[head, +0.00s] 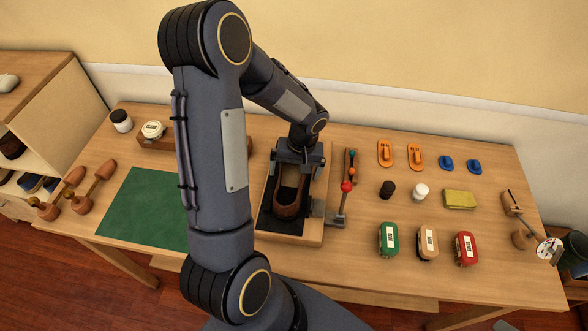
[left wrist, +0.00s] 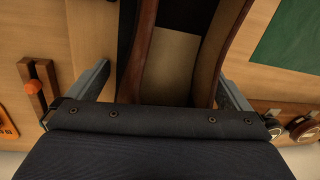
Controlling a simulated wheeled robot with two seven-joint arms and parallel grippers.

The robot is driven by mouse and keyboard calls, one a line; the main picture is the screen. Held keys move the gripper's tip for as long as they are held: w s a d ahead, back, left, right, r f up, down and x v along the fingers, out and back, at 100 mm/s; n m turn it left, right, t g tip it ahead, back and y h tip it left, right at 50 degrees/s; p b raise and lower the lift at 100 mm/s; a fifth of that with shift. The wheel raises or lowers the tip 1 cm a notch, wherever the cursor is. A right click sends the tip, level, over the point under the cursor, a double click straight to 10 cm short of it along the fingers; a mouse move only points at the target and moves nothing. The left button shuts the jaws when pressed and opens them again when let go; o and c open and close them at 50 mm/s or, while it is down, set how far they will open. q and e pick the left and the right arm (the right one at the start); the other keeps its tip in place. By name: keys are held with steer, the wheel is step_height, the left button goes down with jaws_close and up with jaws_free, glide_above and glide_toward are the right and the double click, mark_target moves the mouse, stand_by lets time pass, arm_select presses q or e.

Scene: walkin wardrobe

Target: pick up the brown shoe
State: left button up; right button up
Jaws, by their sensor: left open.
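The brown shoe (head: 288,205) lies on a dark mat on a wooden board, near the middle of the workbench. My left gripper (head: 298,165) comes down from above over the shoe and hides part of it. In the left wrist view the shoe (left wrist: 145,55) shows close up, with its brown sides and pale insole between the two grey fingers. The fingers are apart, one on each side of the shoe. I cannot tell whether they touch it. My right gripper is not in view.
A red-knobbed lever (head: 345,195) stands just right of the shoe. A green mat (head: 145,208) lies to the left, beside wooden shoe trees (head: 75,198). My arm hides part of the bench.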

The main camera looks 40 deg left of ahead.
arm_select(q)
steer(key=c, duration=1.1)
steer(key=shift+r, duration=0.2)
